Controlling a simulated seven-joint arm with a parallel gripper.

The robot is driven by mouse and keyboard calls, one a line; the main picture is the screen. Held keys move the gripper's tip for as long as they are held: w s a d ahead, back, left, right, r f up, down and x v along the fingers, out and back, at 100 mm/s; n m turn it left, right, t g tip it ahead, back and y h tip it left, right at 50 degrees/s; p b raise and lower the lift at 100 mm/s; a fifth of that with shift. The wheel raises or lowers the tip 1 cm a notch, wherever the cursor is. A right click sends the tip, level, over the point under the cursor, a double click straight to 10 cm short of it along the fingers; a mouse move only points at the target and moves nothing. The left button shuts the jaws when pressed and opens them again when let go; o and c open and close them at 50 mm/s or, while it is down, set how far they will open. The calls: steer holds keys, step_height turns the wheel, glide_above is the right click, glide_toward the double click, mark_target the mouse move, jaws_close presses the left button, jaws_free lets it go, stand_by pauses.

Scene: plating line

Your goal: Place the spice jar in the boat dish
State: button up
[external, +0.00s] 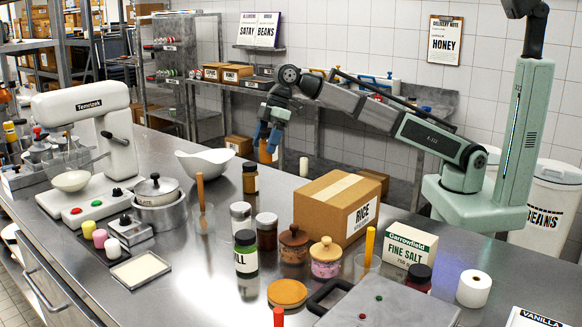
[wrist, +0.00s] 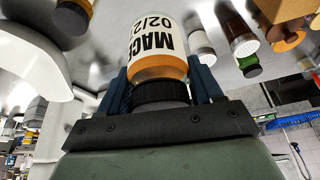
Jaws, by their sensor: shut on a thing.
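My gripper (external: 268,137) is shut on a spice jar. In the wrist view the jar (wrist: 158,45) has a black lid, orange contents and a white label reading "MACE". The fingers (wrist: 165,90) hold it near the lid end. In the external view the orange jar (external: 266,153) hangs below my fingers, partly hidden by them, above the far side of the counter. The white boat dish (external: 208,163) stands on the counter to the left of my gripper. In the wrist view the dish (wrist: 28,58) is at the left, apart from the jar.
Several jars, among them a dill jar (external: 245,254), stand on the counter (external: 185,262) in front of a rice box (external: 337,207). An amber jar (external: 250,179) stands right of the dish. A white mixer (external: 85,122) and a lidded pot (external: 158,203) are to the left.

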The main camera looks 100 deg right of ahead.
mark_target(205, 160)
steer(key=w+d+r+n, duration=0.1)
steer(key=w+d, duration=2)
steer(key=d, duration=0.3)
steer(key=shift+w+f, duration=0.1)
steer(key=shift+f, duration=7.45)
steer(key=o, duration=0.9)
steer(key=shift+f, duration=0.15)
steer(key=shift+o, duration=0.2)
steer(key=v, duration=1.2)
